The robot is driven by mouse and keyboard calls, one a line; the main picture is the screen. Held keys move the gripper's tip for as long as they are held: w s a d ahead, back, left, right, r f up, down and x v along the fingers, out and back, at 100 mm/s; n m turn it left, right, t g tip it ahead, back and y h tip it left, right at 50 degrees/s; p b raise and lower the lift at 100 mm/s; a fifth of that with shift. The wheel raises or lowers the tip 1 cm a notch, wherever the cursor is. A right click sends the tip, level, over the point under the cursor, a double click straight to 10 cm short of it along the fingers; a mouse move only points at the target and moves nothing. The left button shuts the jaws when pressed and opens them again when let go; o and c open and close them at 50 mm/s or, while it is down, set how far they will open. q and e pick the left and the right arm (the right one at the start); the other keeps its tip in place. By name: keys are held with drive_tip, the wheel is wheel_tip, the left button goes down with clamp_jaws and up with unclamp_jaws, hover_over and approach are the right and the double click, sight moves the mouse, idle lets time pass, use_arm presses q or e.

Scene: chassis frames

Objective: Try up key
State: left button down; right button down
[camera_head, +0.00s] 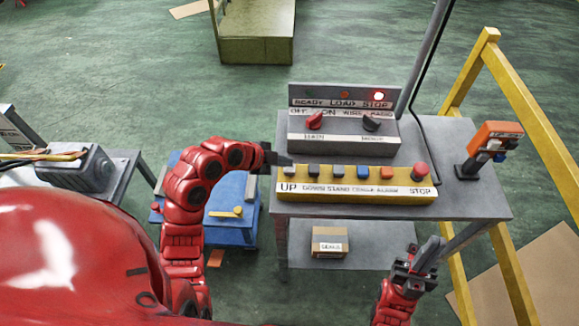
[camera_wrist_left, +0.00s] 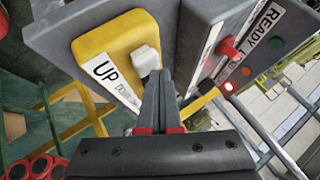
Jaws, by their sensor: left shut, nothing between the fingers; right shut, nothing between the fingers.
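The yellow key box (camera_head: 305,197) lies along the front of the grey table, with a row of keys labelled UP, DOWN, STAND and others, and a red STOP button (camera_head: 419,171) at its right end. The UP key (camera_head: 289,172) is at the left end. My left gripper (camera_head: 286,161) is shut and empty right by the UP key. In the left wrist view its fingertips (camera_wrist_left: 161,76) are beside a whitish key (camera_wrist_left: 146,60) near the UP label; I cannot tell whether they touch. My right gripper (camera_head: 435,245) is shut and empty, in front of the table.
Behind the keys stands a grey panel (camera_head: 342,141) with a red switch (camera_head: 315,121), a dark switch (camera_head: 371,122) and lamps; the STOP lamp (camera_head: 378,96) glows red. An orange device (camera_head: 493,140) stands at right. A yellow frame (camera_head: 535,125) and a grey post are nearby.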

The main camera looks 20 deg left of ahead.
sight(286, 168)
use_arm(q)
drive_tip(key=shift+f+b, duration=0.6)
drive_tip(key=shift+b, duration=0.05)
idle(0.4)
idle(0.4)
drive_tip(key=shift+r, duration=1.1)
drive_tip(key=shift+r+p, duration=1.05)
drive_tip(key=shift+r, duration=1.45)
drive_tip(key=shift+w, duration=0.1)
